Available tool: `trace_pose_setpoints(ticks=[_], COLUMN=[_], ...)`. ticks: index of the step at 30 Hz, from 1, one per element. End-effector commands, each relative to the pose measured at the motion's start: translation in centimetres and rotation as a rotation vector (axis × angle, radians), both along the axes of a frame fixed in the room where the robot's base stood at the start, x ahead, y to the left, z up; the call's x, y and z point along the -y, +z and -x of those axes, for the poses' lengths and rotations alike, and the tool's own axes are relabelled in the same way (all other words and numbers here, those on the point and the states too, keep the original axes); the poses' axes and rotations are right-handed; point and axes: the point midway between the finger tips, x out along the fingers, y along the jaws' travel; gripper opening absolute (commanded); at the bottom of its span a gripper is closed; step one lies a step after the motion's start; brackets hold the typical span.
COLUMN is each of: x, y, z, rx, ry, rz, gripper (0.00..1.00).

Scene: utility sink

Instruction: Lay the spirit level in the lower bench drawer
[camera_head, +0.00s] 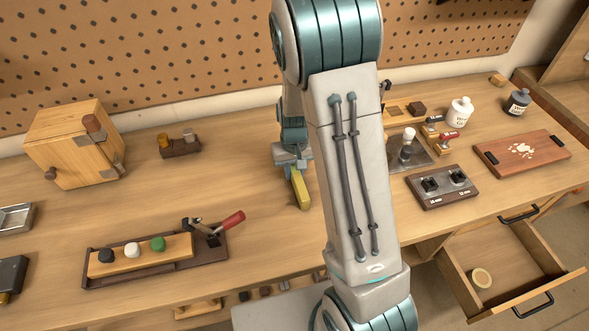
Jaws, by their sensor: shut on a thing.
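The spirit level is a yellow bar (301,190), seen nearly end-on in the middle of the bench. My gripper (291,166) is shut on it near its far end. My own arm hides part of the gripper and the bench to its right. I cannot tell whether the level touches the bench top. The lower bench drawer (549,284) stands open at the lower right, with a round pale roll (480,279) inside at its left. A shut drawer with a dark handle (519,214) is above it.
A wooden box (75,146) and a long tray (155,262) with knobs and a red-handled lever are at left. A dark switch block (441,187), a cutting board (522,153) and two jars stand at right. Bare bench lies left of my gripper.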

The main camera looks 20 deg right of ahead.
Motion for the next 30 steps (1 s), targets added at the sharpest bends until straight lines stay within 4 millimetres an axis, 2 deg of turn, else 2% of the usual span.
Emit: trace_pose_setpoints(ticks=[1,3,11,16,20,30], x=[0.0,0.0,0.0,0.0,0.0,0.0], y=[-0.2,-0.1,-0.1,0.7,2.8,9.7], z=[0.0,0.0,0.0,-0.1,-0.1,-0.1], rx=[0.0,0.0,0.0,0.003,0.006,0.005], ry=[0.0,0.0,0.0,0.0,0.001,0.001], rz=[0.0,0.0,0.0,0.0,0.0,0.0], gripper=[0.24,0.43,0.43,0.43,0.43,0.43])
